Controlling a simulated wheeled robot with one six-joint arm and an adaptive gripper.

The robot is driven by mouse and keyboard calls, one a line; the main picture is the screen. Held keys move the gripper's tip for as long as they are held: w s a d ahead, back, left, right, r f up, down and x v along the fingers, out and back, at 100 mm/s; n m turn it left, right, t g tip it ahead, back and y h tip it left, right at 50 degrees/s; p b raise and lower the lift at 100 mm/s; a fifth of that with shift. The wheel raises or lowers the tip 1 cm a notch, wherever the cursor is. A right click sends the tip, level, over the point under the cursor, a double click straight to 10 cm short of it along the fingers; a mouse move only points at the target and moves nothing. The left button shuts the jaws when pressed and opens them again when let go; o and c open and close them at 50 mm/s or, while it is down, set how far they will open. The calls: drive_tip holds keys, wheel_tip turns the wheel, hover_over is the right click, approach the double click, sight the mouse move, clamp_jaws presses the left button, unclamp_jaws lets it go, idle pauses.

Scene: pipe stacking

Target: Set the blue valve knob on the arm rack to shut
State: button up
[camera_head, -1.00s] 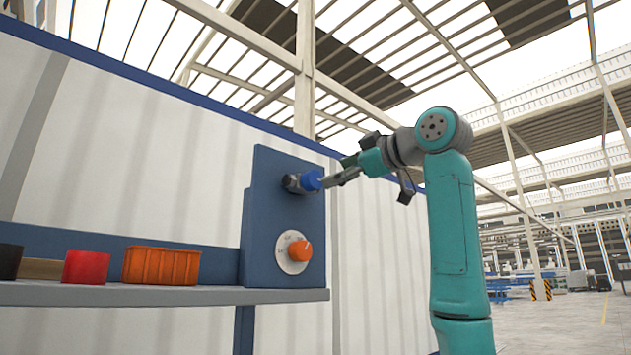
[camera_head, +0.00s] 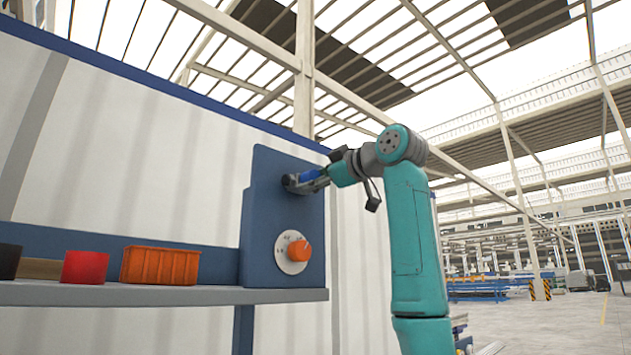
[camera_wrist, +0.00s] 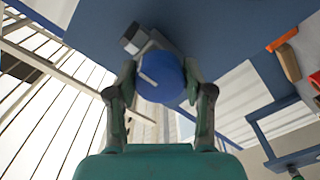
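The blue valve knob (camera_head: 311,174) sits on a grey stem high on the blue upright panel (camera_head: 262,200) of the rack. In the wrist view the knob (camera_wrist: 161,77) shows as a round blue cap with a short white mark toward its left. My gripper (camera_head: 304,181) has reached the knob, and its fingers lie on either side of it. In the wrist view my gripper's fingertips (camera_wrist: 160,68) flank the knob with little or no gap. I cannot tell whether they press on it. The fingers hide part of the knob in the head view.
An orange knob (camera_head: 299,250) on a white dial (camera_head: 285,262) sits lower on the panel. The grey shelf (camera_head: 150,295) holds an orange bin (camera_head: 160,266), a red cylinder (camera_head: 85,267) and a black item (camera_head: 9,261). Open floor lies at the right.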

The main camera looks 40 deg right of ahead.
drive_tip(key=c, duration=0.5)
drive_tip(key=shift+m, duration=0.3)
drive_tip(key=m, duration=0.3)
drive_tip(key=shift+m, duration=0.3)
drive_tip(key=m, duration=0.3)
drive_tip(key=shift+m, duration=0.4)
drive_tip(key=m, duration=0.5)
drive_tip(key=shift+a, duration=0.1)
drive_tip(key=shift+m, duration=2.5)
